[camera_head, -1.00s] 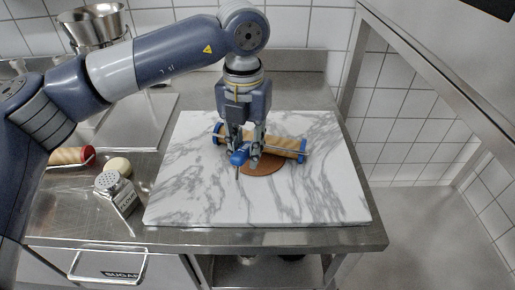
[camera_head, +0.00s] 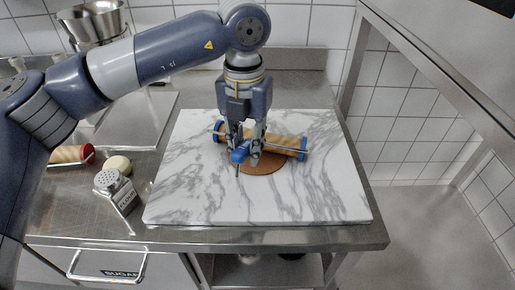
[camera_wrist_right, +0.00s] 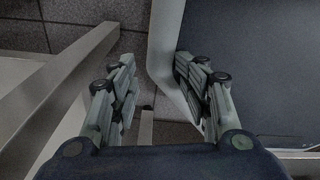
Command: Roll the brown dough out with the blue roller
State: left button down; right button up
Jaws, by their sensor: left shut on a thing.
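The blue roller (camera_head: 285,146) has a wooden barrel with blue ends and lies across the marble board. The brown dough (camera_head: 262,165) is a flat round on the board, partly under the roller and partly hidden by it and the gripper. My left gripper (camera_head: 243,157) points down and is shut on the roller's blue handle in front of the barrel. My right gripper (camera_wrist_right: 165,95) shows only in the right wrist view; its fingers are spread apart with nothing between them.
The marble board (camera_head: 190,190) lies on a steel counter. At left are a flour shaker (camera_head: 117,190), a pale dough ball (camera_head: 118,164) and a red-ended roller (camera_head: 70,155). Metal bowls (camera_head: 95,25) stand at the back left. The board's front and right are clear.

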aim_at(241, 161)
pick_arm(q)
jog(key=shift+s+a+f+b, duration=0.2)
jog(key=shift+s+b, duration=0.2)
jog(key=shift+s, duration=0.2)
jog(key=shift+s+a+f+b, duration=0.2)
jog(key=shift+s+b, duration=0.2)
jog(key=shift+s, duration=0.2)
jog(key=shift+s+a, duration=0.15)
jog(key=shift+s, duration=0.35)
jog(key=shift+s+a+r+b, duration=0.15)
jog(key=shift+s+b, duration=0.15)
jog(key=shift+s, duration=0.25)
jog(key=shift+s+a+b, duration=0.2)
jog(key=shift+s+b, duration=0.05)
jog(key=shift+s, duration=0.3)
jog(key=shift+s+a+r+b, duration=0.15)
jog(key=shift+s+b, duration=0.15)
jog(key=shift+s, duration=0.25)
pick_arm(e)
notch_tip(241, 161, down, 4)
jog(key=shift+w+a+r, duration=0.1)
jog(key=shift+r, duration=0.15)
